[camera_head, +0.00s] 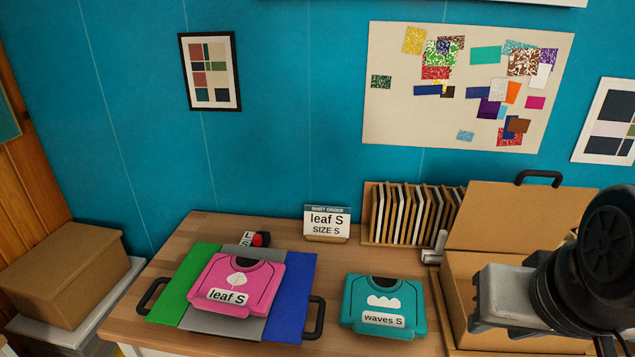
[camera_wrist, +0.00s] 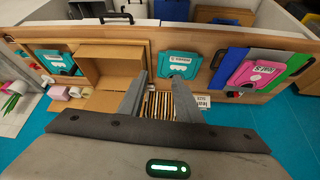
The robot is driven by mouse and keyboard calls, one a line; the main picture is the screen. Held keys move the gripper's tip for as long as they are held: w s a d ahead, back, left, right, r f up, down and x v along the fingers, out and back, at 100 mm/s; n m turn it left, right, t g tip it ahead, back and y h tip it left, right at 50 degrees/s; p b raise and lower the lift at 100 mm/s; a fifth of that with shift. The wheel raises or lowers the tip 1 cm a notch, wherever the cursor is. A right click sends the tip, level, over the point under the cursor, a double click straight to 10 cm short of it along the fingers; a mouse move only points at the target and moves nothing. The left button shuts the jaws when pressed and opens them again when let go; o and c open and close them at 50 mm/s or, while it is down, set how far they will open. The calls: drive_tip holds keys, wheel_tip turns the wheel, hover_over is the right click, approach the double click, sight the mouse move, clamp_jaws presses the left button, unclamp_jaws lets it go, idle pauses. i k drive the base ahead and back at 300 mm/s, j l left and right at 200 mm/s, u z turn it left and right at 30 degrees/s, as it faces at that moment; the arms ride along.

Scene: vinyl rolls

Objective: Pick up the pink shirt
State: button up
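The pink shirt (camera_head: 237,284) is a folded, flat piece labelled "leaf S" with a white leaf print. It lies on a tray with green, grey and blue bands (camera_head: 291,297) on the wooden table. The shirt also shows at the right in the wrist view (camera_wrist: 254,75). My gripper (camera_head: 500,297) is at the right in the head view, over the cardboard box area and well apart from the shirt. In the wrist view its two fingers (camera_wrist: 158,98) stand apart with nothing held between them.
A teal shirt labelled "waves S" (camera_head: 383,306) lies right of the tray. A sign reading "leaf S, size S" (camera_head: 327,222) stands behind. A rack of upright boards (camera_head: 411,212) and an open cardboard box (camera_head: 516,217) are at the right. The tray has dark handles (camera_head: 314,318).

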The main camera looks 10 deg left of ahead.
sight(240, 287)
drive_tip(key=u, duration=1.5)
drive_tip(key=z, duration=2.1)
drive_tip(key=u, duration=2.1)
drive_tip(key=z, duration=0.7)
drive_tip(key=i+j+z, duration=0.1)
drive_tip(key=j+z, duration=0.9)
drive_tip(key=j, duration=0.5)
drive_tip(key=k+j+z, duration=0.1)
drive_tip(key=j, duration=0.55)
